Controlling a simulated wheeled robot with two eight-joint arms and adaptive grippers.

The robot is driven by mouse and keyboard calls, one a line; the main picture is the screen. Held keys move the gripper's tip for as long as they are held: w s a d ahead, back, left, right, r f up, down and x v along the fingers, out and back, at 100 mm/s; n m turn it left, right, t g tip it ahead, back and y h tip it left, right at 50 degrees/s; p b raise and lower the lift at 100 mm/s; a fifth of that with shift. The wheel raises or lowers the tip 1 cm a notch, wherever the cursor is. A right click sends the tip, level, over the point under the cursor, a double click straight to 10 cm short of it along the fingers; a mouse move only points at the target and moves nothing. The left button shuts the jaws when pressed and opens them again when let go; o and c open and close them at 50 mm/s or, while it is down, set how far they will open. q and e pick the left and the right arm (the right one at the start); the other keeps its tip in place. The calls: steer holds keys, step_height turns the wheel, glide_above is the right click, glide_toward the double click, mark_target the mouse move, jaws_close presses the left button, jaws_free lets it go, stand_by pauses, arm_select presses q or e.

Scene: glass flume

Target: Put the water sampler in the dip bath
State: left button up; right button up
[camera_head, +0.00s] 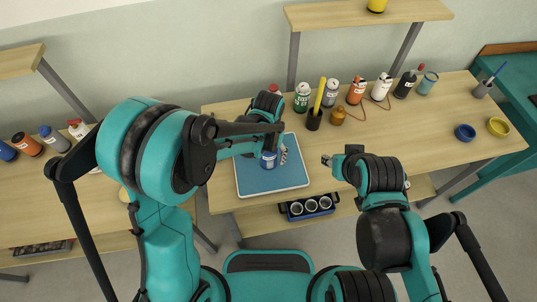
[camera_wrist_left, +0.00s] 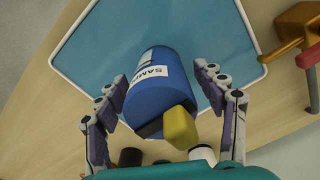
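The water sampler (camera_wrist_left: 155,85) is a blue cylinder with a white label reading "SAM…", a dark collar and a yellow top. It also shows in the head view (camera_head: 268,161), over a blue tray-like area with a pale rim (camera_head: 250,185); I cannot tell whether this is the dip bath, or whether the sampler touches it.
Several bottles and cans, including a green can (camera_head: 302,97) and an orange bottle (camera_head: 356,92), stand along the table's back. A black cup (camera_head: 314,122) holds a yellow rod. A blue bowl (camera_head: 465,132) and a yellow bowl (camera_head: 498,126) are at right. The table's right middle is clear.

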arm_select(q)
steer(key=shift+r, duration=0.2)
step_height(320, 180, up, 11)
steer(key=p, duration=0.3)
steer(key=shift+r+p, duration=0.35)
steer(key=shift+r, duration=0.15)
steer(key=shift+a+r, duration=0.1)
steer(key=s+a+r+n+t, duration=0.1)
steer(key=s+a+r+t, duration=0.2)
steer(key=s+a, duration=0.2)
steer(key=s+a+r+n+t, duration=0.2)
steer(key=s+a+r+t, duration=0.2)
steer(key=a, duration=0.8)
steer(key=shift+s+a, duration=0.3)
steer(key=shift+s, duration=0.55)
